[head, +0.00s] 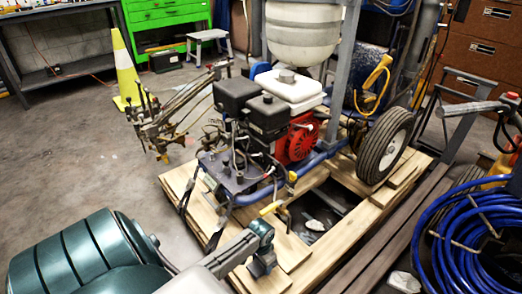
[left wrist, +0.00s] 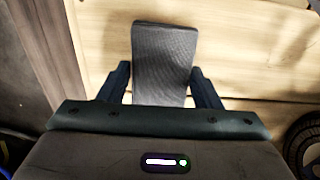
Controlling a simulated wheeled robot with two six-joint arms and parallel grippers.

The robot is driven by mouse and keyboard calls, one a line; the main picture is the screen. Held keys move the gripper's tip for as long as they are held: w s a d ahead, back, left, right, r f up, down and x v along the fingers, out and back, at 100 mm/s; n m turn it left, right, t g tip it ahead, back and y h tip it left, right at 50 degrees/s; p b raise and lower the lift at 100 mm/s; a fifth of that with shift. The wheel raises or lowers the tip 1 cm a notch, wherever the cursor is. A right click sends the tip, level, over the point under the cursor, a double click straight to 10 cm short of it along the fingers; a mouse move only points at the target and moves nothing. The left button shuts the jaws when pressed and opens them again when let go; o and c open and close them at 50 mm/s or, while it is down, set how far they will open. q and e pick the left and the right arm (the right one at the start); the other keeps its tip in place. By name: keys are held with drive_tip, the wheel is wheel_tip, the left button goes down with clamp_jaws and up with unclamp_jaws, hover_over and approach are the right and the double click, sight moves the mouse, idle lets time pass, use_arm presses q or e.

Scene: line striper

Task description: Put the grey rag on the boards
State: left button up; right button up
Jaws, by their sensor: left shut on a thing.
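The grey rag (left wrist: 164,58) shows in the left wrist view as a flat, ribbed grey strip. It lies between the two dark fingers of my left gripper (left wrist: 159,78), which is shut on it, and its far end sticks out past the fingertips. Pale wooden boards (left wrist: 245,50) are behind the rag; I cannot tell whether it touches them. In the head view my left gripper (head: 262,262) is low over the front part of the boards (head: 335,245). I cannot make out the rag clearly there. My right gripper is not in view.
The line striper with its engine (head: 268,115) and black wheel (head: 385,146) stands on the boards behind my left gripper. A coiled blue hose (head: 470,235) is at the right. A yellow cone (head: 126,70) stands at the left. Bare boards (head: 290,250) lie near the gripper.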

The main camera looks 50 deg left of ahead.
sight(261, 267)
use_arm(q)
wheel_tip(261, 267, down, 3)
drive_tip(key=shift+s+d+f+b, duration=0.1)
drive_tip(key=shift+s+f+b, duration=0.05)
drive_tip(key=shift+b, duration=0.4)
drive_tip(key=o, duration=1)
drive_tip(key=shift+c, duration=0.2)
